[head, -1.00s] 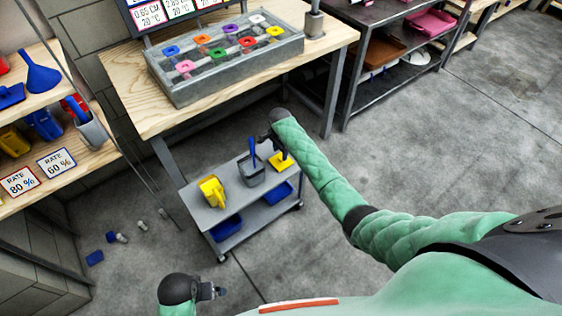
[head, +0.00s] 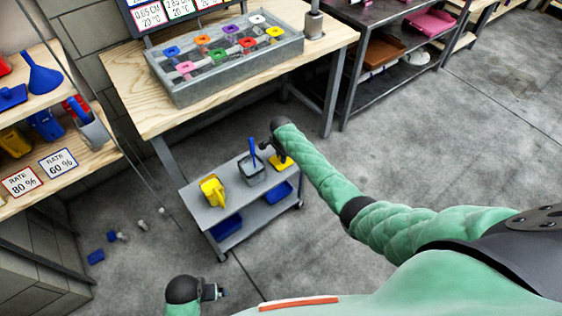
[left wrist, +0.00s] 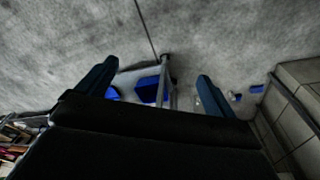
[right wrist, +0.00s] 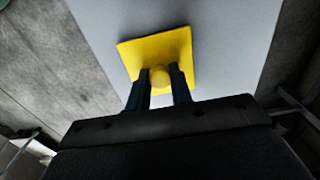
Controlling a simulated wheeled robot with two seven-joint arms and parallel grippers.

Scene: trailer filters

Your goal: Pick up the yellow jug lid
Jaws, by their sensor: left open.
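The yellow jug lid (head: 284,164) is a flat square plate with a round knob, at the right end of the grey cart's top shelf. In the right wrist view the lid (right wrist: 178,50) lies over the grey shelf, its knob between my two fingers. My right gripper (head: 279,154) comes down on it from above, and its fingers (right wrist: 161,78) are close together against the knob's sides. I cannot tell any gap under the lid. My left gripper (head: 220,292) is low at the front left, open and empty; its fingers (left wrist: 150,75) stand wide apart.
The cart (head: 206,217) also carries a yellow jug (head: 212,190) and a grey container (head: 250,172) with a blue tool. Blue trays sit on its lower shelf. A wooden workbench (head: 135,100) stands behind. Small blue and white items lie on the floor left. Floor to the right is clear.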

